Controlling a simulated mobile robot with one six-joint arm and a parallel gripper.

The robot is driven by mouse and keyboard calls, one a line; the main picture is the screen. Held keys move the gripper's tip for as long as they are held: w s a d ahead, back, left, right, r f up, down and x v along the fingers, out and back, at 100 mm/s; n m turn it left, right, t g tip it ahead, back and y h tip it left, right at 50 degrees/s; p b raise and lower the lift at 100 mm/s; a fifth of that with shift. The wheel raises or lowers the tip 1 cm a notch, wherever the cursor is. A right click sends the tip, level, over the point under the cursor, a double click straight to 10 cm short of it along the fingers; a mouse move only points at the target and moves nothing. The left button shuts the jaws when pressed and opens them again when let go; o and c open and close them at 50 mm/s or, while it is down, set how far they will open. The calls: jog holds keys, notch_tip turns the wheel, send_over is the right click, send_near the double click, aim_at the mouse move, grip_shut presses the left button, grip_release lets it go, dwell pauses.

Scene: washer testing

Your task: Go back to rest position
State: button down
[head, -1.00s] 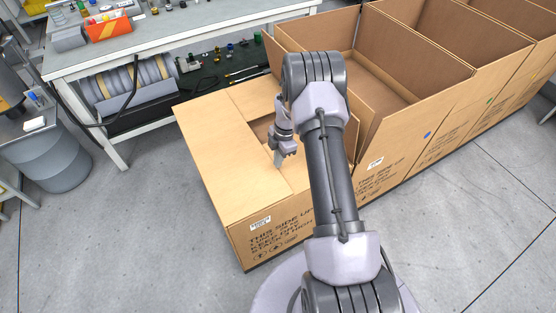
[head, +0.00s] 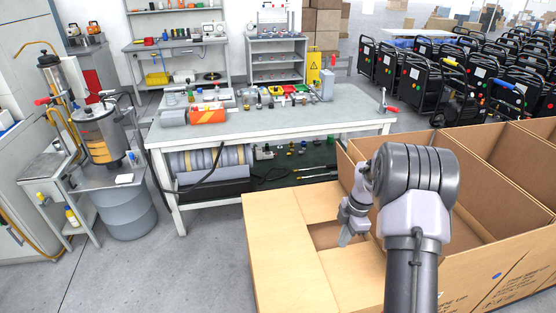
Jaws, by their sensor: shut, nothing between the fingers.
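My gripper (head: 345,238) is shut and empty. It hangs pointing down from my arm, over the partly open top of a cardboard box. That cardboard box (head: 285,268) is in the lower middle of the head view, with its near flaps lying flat and a dark gap beside the gripper. Whether the fingertips touch the box cannot be told. My arm hides part of the box's right side.
Larger open boxes (head: 490,190) stand to the right. A workbench (head: 290,122) with tools and an orange-and-grey item is behind. A drum (head: 125,208) and cart stand at left. Black wheeled machines (head: 445,80) fill the back right. Grey floor (head: 190,270) is clear at lower left.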

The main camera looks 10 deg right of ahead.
jog(key=s+a+r+m+t, duration=0.1)
jog(key=s+a+r+m, duration=0.25)
jog(key=a+r, duration=0.45)
jog(key=s+a+r+m+t, duration=0.15)
jog(key=a+r+m, duration=0.35)
jog(key=r, duration=0.8)
jog(key=s+a+r+m+t, duration=0.1)
jog(key=s+a+r+m, duration=0.1)
jog(key=s, duration=0.5)
jog(key=s+a+r+m+t, duration=0.1)
jog(key=s+a+r+m, duration=0.1)
jog(key=s+a+m, duration=0.3)
jog(key=s+a+r+m+t, duration=0.1)
jog(key=s+a+m, duration=0.3)
jog(key=s, duration=0.5)
jog(key=shift+a+r+m, duration=0.15)
jog(key=shift+r+m, duration=0.4)
jog(key=shift+m, duration=0.4)
